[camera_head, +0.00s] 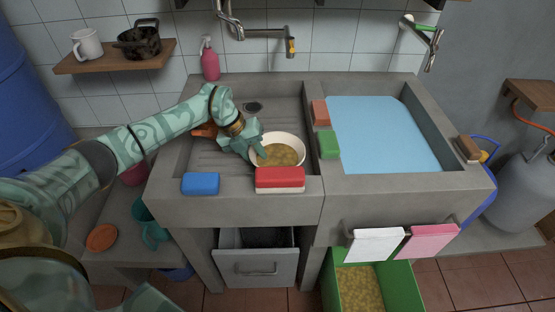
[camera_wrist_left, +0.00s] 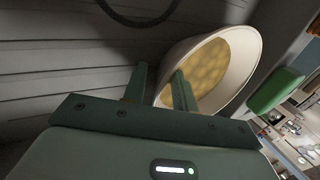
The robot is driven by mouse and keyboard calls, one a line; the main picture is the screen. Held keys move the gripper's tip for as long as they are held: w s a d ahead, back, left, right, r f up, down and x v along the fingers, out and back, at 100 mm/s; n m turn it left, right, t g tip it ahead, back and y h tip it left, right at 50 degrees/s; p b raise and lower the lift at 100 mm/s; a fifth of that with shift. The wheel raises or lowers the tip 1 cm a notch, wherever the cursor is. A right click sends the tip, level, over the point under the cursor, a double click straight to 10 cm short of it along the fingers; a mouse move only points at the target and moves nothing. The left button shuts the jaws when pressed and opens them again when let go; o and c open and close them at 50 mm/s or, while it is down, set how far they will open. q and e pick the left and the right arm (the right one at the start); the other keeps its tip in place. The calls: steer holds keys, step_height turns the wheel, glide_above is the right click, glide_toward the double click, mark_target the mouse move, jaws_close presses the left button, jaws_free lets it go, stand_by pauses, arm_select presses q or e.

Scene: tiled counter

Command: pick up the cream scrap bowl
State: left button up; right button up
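The cream scrap bowl (camera_head: 299,141) sits in the left basin of the sink, with yellow-brown scraps inside. It also shows in the left wrist view (camera_wrist_left: 243,88), tilted in the picture. My left gripper (camera_head: 254,145) reaches in from the left to the bowl's left rim. In the left wrist view its two fingers (camera_wrist_left: 160,88) straddle the bowl's wall, one outside and one over the inside. A gap shows between the fingers, and I see no clear grip on the rim. My right gripper is in neither view.
A red-and-white block (camera_head: 280,180) and a blue sponge (camera_head: 201,184) lie on the front ledge. A green sponge (camera_head: 329,145) and a red-brown block (camera_head: 320,112) lie on the divider. The right basin holds blue water (camera_head: 385,135). A pink bottle (camera_head: 210,62) stands behind.

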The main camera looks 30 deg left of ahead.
arm_select(q)
jaws_close()
steer(key=shift+r, duration=0.3)
step_height(320, 180, up, 10)
steer(key=p, duration=0.3)
steer(key=shift+f, duration=0.25)
